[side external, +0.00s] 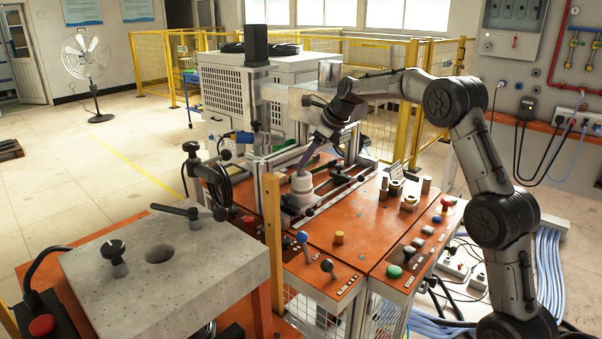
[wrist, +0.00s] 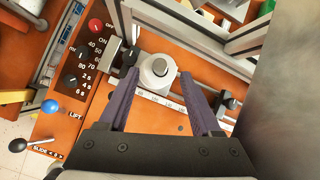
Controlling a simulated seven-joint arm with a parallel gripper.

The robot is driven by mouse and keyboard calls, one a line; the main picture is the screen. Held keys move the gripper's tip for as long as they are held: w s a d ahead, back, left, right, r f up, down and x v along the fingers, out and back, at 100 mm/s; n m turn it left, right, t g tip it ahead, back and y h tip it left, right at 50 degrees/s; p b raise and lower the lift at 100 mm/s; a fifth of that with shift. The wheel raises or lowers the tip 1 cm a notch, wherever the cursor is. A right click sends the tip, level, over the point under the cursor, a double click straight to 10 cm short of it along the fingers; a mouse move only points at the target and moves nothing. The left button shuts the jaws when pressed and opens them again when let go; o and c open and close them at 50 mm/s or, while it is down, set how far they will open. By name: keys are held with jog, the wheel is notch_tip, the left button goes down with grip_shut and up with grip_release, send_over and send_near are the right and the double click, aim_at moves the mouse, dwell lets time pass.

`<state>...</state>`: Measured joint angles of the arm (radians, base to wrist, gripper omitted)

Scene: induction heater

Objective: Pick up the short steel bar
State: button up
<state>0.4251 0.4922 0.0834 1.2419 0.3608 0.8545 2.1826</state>
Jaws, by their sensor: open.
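A round grey metal end, which looks like the short steel bar (wrist: 159,67), shows in the centre of a white round holder (wrist: 148,80) in the wrist view. The white holder (side external: 301,185) stands upright in the frame of the machine in the side view; the bar itself is too small to make out there. My gripper (wrist: 159,76) is open, with its two purple fingers on either side of the holder in the wrist view. In the side view my gripper (side external: 302,168) points down just above the holder. Contact cannot be told.
Knobs and levers, including a blue one (side external: 302,237), stand on the orange panel (side external: 335,262). A small steel cylinder (side external: 426,185) and other small parts (side external: 408,203) stand at the right. A grey block (side external: 165,262) fills the front left.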

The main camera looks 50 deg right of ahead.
aim_at(301, 172)
jog(key=x, duration=0.4)
jog(key=shift+w+d+f, duration=0.1)
jog(key=shift+f, duration=0.3)
jog(key=shift+c, duration=0.2)
grip_shut()
